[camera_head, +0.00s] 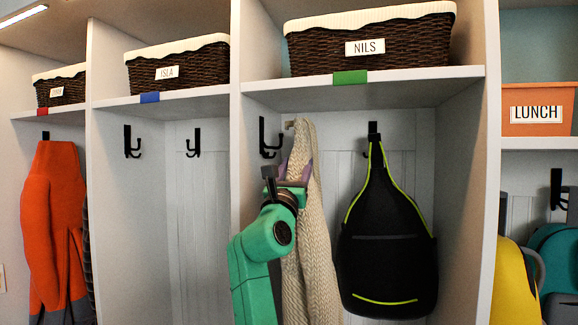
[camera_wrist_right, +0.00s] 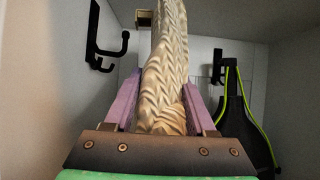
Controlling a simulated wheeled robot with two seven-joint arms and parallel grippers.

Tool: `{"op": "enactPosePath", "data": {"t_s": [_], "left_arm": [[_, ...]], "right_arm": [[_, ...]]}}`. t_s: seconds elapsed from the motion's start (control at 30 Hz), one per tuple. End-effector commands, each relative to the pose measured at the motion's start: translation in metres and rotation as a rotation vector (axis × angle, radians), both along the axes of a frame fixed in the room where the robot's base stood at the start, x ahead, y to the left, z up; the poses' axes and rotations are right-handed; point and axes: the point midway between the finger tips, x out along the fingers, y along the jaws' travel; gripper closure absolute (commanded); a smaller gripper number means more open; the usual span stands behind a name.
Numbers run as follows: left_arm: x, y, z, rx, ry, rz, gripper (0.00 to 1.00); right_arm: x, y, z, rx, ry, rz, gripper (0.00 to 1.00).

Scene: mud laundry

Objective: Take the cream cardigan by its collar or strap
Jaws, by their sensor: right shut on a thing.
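The cream cardigan (camera_head: 315,245), knitted in a cable pattern, hangs long and narrow in the cubby under the NILS basket. My right gripper (camera_head: 295,170) has its purple fingers on either side of the cardigan's upper part, below its top end. In the right wrist view the cardigan (camera_wrist_right: 168,45) runs up between the two fingers and is pinched by them. Its top lies by a small tan peg (camera_head: 290,123); I cannot tell whether it still hangs on it. My left gripper is not in view.
A black double hook (camera_head: 270,140) is on the cubby's left wall, close to my gripper. A black bag with green piping (camera_head: 388,245) hangs to the right. The NILS basket (camera_head: 310,57) stands on the shelf above. The ISLA cubby (camera_head: 135,220) on the left is empty below its hooks.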

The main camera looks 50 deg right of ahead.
Motion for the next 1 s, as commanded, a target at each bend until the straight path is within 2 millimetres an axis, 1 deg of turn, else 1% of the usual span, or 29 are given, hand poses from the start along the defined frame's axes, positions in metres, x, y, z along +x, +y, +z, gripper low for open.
{"op": "enactPosePath", "data": {"t_s": [0.1,0.6,0.73,1.0], "left_arm": [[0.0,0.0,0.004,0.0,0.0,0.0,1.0],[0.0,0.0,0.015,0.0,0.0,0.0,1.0],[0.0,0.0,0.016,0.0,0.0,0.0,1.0],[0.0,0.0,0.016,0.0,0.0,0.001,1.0]], "right_arm": [[-0.008,-0.004,0.002,-0.005,0.003,-0.009,1.0],[-0.035,-0.018,0.002,-0.008,0.006,-0.014,1.0],[-0.038,-0.02,0.002,-0.008,0.007,-0.013,1.0],[-0.039,-0.02,0.001,-0.008,0.007,-0.014,1.0]]}}
